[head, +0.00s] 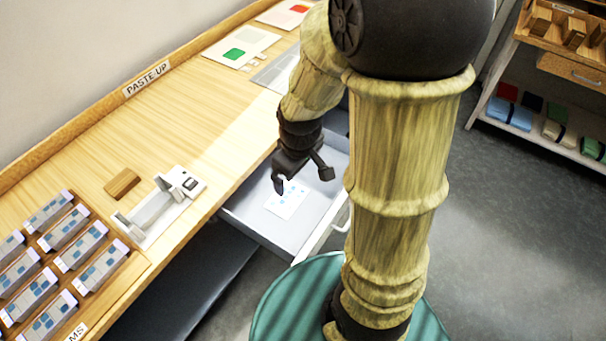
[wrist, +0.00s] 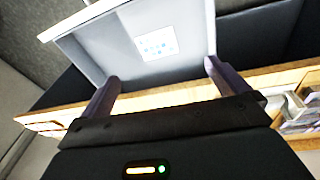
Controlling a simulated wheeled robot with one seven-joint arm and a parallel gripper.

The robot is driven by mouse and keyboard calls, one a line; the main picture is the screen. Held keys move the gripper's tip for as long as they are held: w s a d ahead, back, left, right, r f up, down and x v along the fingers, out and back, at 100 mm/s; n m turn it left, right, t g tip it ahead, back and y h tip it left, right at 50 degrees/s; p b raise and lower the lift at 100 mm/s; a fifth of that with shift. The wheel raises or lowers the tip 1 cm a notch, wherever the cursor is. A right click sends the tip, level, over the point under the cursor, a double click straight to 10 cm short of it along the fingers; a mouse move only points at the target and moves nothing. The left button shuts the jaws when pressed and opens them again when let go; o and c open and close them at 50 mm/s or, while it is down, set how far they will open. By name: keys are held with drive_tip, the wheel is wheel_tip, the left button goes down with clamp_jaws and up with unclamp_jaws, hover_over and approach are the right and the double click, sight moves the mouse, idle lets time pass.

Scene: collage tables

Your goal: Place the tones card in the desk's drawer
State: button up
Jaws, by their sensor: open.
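A white card with blue marks, which looks like the tones card (head: 287,199), lies flat on the floor of the desk's open drawer (head: 254,216). In the wrist view the card (wrist: 156,44) lies in the pale drawer (wrist: 108,49), clear of its walls. My gripper (head: 302,184) hangs above the drawer, over the card's far side in the head view. Its two fingers (wrist: 160,76) are spread apart with nothing between them, and the card is beyond the tips. My arm covers part of the drawer's right side in the head view.
The desk (head: 190,134) has a wooden block (head: 122,184), a grey and white device (head: 160,206) and a rack of several card stacks (head: 62,262) on it. Sheets with green and red patches lie farther back. A shelf unit (head: 560,137) stands at the right; the grey floor between is clear.

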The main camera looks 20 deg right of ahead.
drive_tip(key=s+m, duration=0.1)
drive_tip(key=m, duration=0.1)
drive_tip(key=s+r+m, duration=0.1)
drive_tip(key=m, duration=0.1)
drive_tip(key=s+r+m, duration=0.1)
drive_tip(key=s+m, duration=0.1)
drive_tip(key=shift+r+t, duration=0.15)
drive_tip(key=shift+t, duration=0.15)
idle(0.7)
